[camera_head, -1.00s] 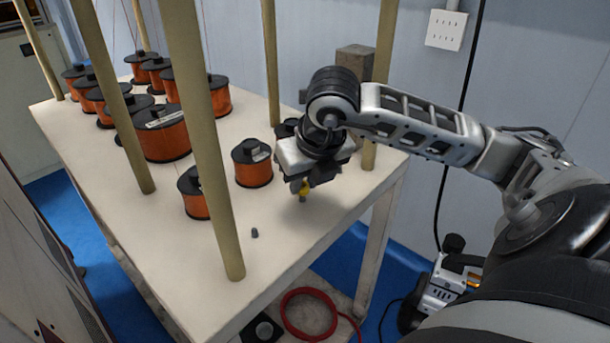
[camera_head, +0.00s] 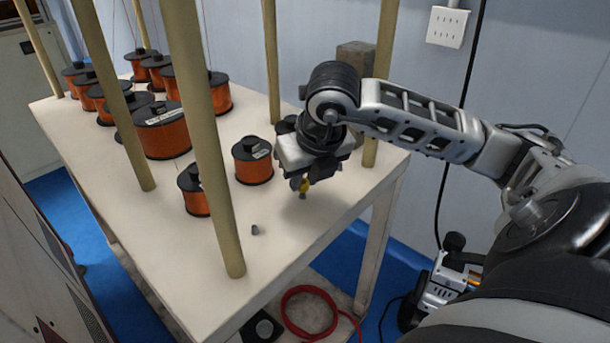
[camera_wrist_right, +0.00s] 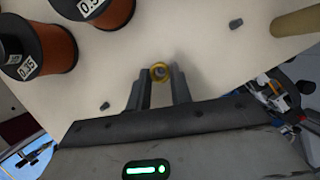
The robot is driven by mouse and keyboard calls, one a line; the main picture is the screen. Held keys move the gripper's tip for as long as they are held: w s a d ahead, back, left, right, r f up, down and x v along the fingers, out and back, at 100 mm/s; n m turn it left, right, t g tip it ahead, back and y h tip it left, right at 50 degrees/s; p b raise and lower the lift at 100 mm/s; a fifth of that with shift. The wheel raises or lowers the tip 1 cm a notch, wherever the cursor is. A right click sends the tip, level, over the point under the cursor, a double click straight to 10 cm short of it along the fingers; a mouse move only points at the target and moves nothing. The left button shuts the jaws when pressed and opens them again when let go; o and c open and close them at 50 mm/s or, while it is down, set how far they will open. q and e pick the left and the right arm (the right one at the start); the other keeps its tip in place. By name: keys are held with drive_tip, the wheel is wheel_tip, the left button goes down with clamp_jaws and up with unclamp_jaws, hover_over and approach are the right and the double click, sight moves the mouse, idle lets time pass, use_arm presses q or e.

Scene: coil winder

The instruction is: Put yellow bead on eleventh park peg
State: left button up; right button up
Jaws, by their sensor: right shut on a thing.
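The small yellow bead (camera_head: 304,185) is held at the fingertips of my right gripper (camera_head: 303,181), low over the near right part of the white table (camera_head: 225,262). In the right wrist view the bead (camera_wrist_right: 160,72) shows as a ring between the two dark fingers of the gripper (camera_wrist_right: 160,80). A small grey peg (camera_head: 302,196) shows just below the bead; I cannot tell whether the bead is around its tip or above it. Another grey peg (camera_head: 255,230) stands bare to the left and nearer. My left gripper is not in view.
Orange wire spools (camera_head: 252,161) stand left of the gripper, with several more at the back left. Tan posts (camera_head: 222,205) rise from the table. A brown block (camera_head: 355,58) is behind my arm. Bare pegs (camera_wrist_right: 104,106) show in the wrist view.

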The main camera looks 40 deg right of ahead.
drive_tip(key=shift+f, duration=0.1)
drive_tip(key=shift+f+b, duration=0.9)
drive_tip(key=shift+b, duration=0.15)
drive_tip(key=shift+f, duration=0.1)
drive_tip(key=o, duration=1)
